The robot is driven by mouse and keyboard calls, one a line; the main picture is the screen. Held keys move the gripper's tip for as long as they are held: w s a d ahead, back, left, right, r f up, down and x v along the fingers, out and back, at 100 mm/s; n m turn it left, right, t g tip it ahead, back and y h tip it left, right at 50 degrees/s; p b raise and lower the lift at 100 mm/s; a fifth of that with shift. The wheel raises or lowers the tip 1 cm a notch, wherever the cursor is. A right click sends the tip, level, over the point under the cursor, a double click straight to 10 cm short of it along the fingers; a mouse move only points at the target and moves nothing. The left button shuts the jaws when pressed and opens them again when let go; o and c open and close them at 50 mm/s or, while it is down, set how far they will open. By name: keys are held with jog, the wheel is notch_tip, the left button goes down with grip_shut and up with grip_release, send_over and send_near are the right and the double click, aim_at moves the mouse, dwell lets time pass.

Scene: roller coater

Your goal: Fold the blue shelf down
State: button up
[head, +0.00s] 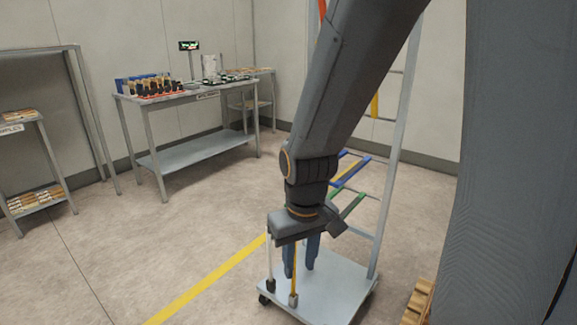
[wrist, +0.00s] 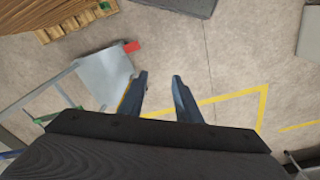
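A wheeled rack with a pale base plate (head: 330,285) stands behind my arm in the head view. A blue bar of the blue shelf (head: 352,172) shows on the rack, right of my wrist. My arm hides much of it, and I cannot tell its full angle. My gripper (head: 301,268) points down over the base plate, lower than the blue bar and to its left. In the wrist view my gripper (wrist: 160,77) has its two fingers apart with nothing between them. A small blue piece (wrist: 10,153) shows at the left edge there.
A green bar (head: 348,207) sits below the blue one on the rack. A wooden pallet (head: 418,303) lies at the lower right. A workbench (head: 185,95) stands at the back; the floor left of the rack is clear.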

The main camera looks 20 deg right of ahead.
jog(key=w+d+f+n+t, duration=0.2)
jog(key=w, duration=0.6)
jog(key=w+d+f+n+t, duration=0.2)
jog(key=w, duration=0.6)
jog(key=w+d+n+t+h+b, duration=0.1)
jog(key=w+d+n+t+h, duration=0.1)
jog(key=w+d+n+t, duration=0.4)
jog(key=w+d+n+t+h+b, duration=0.1)
jog(key=w+d+n+t, duration=0.5)
jog(key=w+d, duration=0.6)
jog(key=shift+w+d+r+t+h+b, duration=0.25)
jog(key=shift+w+t+h, duration=0.55)
jog(key=shift+w, duration=3.9)
jog(key=shift+a, duration=0.1)
grip_shut()
